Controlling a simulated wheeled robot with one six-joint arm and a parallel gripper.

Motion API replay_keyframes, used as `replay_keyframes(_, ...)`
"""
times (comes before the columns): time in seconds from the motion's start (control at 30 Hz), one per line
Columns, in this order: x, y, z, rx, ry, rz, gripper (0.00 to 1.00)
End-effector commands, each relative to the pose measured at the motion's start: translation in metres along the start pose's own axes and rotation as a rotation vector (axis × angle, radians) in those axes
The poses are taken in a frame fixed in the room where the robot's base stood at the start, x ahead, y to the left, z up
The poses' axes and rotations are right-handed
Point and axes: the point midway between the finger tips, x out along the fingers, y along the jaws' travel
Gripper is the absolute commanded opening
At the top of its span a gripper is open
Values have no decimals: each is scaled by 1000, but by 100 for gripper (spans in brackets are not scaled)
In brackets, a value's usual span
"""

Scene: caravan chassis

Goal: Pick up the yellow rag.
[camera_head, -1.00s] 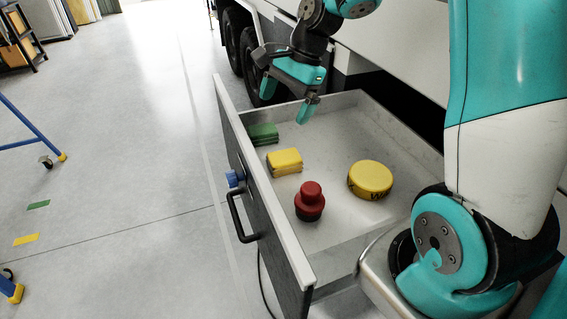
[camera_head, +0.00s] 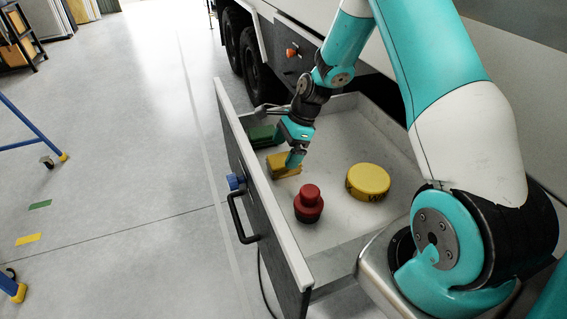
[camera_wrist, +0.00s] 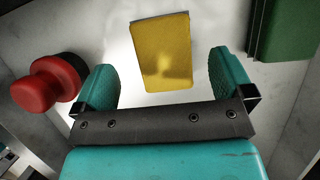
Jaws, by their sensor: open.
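The yellow rag (camera_head: 283,166) is a folded block lying in the open drawer, near its front panel. My gripper (camera_head: 290,158) is just above it and partly covers it in the head view. In the wrist view the yellow rag (camera_wrist: 163,50) lies between and beyond the two teal fingertips of my gripper (camera_wrist: 163,80). The gripper is open and empty, with the fingers apart from the rag on both sides.
The drawer (camera_head: 335,240) also holds a green folded block (camera_head: 262,136), a red knobbed object (camera_head: 309,204) and a round yellow tape-like object (camera_head: 368,182). In the wrist view the red object (camera_wrist: 48,82) is left of the fingers and the green block (camera_wrist: 283,28) right.

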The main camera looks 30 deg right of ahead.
Motion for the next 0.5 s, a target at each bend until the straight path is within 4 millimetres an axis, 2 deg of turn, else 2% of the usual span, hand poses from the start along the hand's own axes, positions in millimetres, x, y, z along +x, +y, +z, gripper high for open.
replay_keyframes(0.33,42,-2,-8,-1,-1,4,99)
replay_keyframes(0.5,51,-3,-9,-1,-1,-1,99)
